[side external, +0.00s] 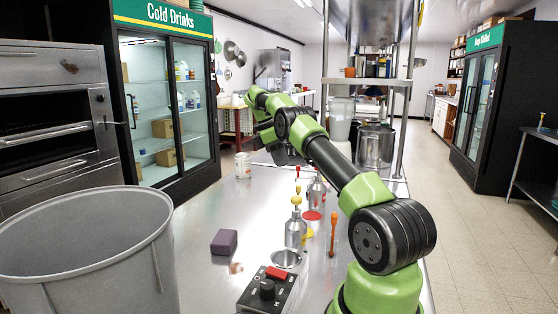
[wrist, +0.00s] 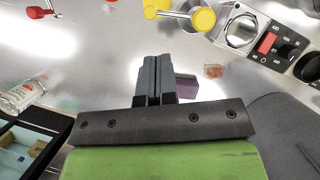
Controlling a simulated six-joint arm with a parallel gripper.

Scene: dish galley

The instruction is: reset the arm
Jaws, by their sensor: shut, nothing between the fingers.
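My green and black arm reaches from the right side of the steel counter (side external: 190,262) toward its far part in the side view. My gripper (wrist: 152,62) shows in the wrist view with its two dark fingers closed together and nothing between them. In the side view the gripper hangs above the counter, partly hidden behind my arm. A purple block (side external: 224,242) lies on the counter and shows partly behind the fingers in the wrist view (wrist: 186,87).
A bottle with a yellow top (side external: 295,228), a bottle with a red top (side external: 317,190), an orange-handled tool (side external: 333,232) and a control box (side external: 268,290) stand near my arm. A large grey bin (side external: 90,250) is at front left. A white can (side external: 243,165) stands farther back.

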